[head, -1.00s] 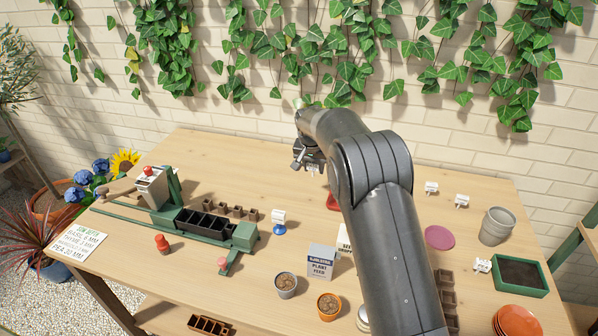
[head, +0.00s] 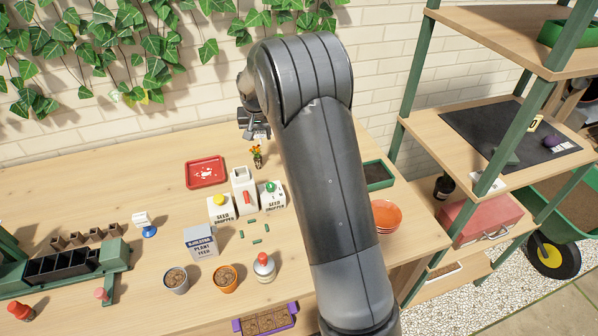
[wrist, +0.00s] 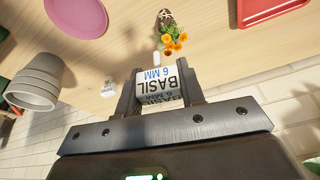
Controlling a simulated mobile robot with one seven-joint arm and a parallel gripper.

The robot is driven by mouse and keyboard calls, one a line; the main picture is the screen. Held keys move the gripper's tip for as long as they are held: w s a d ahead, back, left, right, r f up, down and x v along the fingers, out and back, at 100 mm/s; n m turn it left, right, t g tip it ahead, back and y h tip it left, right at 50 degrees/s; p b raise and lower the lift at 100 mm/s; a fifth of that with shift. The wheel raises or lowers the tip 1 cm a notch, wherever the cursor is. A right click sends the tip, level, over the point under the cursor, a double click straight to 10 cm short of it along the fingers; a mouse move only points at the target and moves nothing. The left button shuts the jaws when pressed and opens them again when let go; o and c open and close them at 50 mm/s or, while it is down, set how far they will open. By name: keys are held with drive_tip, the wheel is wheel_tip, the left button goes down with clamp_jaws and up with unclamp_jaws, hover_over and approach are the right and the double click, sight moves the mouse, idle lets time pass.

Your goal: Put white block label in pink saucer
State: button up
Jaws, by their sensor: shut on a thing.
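My gripper (wrist: 160,92) is shut on a white block label (wrist: 158,80) printed "BASIL 6 MM", gripped between both fingers. In the head view my gripper (head: 254,122) is at the back of the table, right of the red tray, partly behind my arm. The pink saucer (wrist: 76,16) shows empty at the upper left of the wrist view, apart from the label. My arm hides it in the head view. Another white label (wrist: 108,88) shows just left of the gripper in the wrist view.
Grey stacked pots (wrist: 36,82) stand near the saucer. A small orange-flowered plant (head: 257,157) is close to my gripper. The red tray (head: 206,173), seed boxes (head: 220,209), green tray (head: 378,176) and orange saucers (head: 386,216) are around. The table left of the red tray is clear.

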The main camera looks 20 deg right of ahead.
drive_tip(key=s+d+m, duration=0.1)
drive_tip(key=s+d, duration=0.5)
drive_tip(key=d, duration=0.4)
drive_tip(key=s+d+m, duration=0.1)
drive_tip(key=s+d, duration=0.6)
drive_tip(key=d, duration=0.3)
drive_tip(key=shift+h, duration=0.4)
drive_tip(key=w+a+f, duration=0.2)
drive_tip(key=a, duration=0.1)
drive_tip(key=w+a+f, duration=0.2)
drive_tip(key=w+a, duration=0.1)
drive_tip(key=w+a+f, duration=0.2)
drive_tip(key=a+f, duration=0.1)
drive_tip(key=shift+w+f, duration=0.1)
drive_tip(key=shift+w, duration=0.05)
drive_tip(key=shift+a+f, duration=0.1)
drive_tip(key=shift+f, duration=1.9)
drive_tip(key=shift+f, duration=0.2)
drive_tip(key=o, duration=0.7)
